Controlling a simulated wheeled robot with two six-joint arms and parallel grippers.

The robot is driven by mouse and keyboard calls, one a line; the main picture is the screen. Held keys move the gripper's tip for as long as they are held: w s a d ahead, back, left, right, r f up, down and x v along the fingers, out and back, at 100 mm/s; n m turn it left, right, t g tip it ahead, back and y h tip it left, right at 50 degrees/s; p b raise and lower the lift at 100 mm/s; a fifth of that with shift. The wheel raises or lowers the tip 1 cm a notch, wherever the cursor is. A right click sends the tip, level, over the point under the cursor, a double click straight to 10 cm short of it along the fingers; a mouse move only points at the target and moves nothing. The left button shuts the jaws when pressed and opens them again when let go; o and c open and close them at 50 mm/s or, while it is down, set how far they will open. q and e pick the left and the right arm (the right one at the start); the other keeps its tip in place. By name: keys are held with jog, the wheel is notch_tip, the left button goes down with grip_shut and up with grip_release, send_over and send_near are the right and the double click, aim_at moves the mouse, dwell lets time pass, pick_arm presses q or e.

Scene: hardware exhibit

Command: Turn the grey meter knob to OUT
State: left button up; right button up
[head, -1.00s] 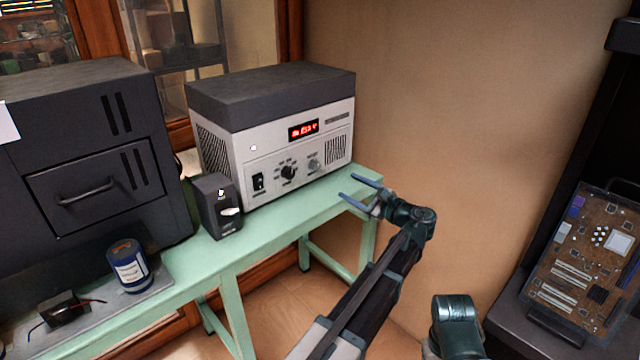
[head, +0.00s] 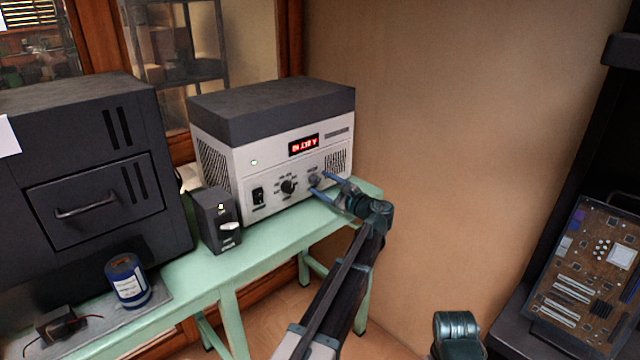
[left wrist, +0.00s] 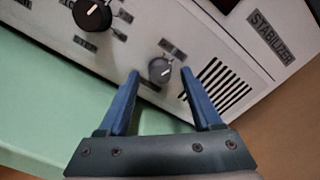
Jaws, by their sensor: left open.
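The grey meter knob (head: 314,181) is on the lower right of the white front panel of the stabilizer box (head: 270,158). In the left wrist view the knob (left wrist: 160,70) has a light pointer mark, and its label text is too blurred to read. My left gripper (head: 320,184) is open, with its blue fingertips close to the panel at the knob. In the left wrist view the fingers (left wrist: 160,80) stand on either side of the knob, apart from it.
A larger black knob (head: 288,187) and a black switch (head: 258,196) sit left on the panel. A small dark box (head: 215,220) stands beside the stabilizer on the green table (head: 265,240). A blue can (head: 128,280) stands further left.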

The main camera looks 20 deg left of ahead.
pick_arm(q)
jog(key=shift+x, duration=0.75)
grip_shut()
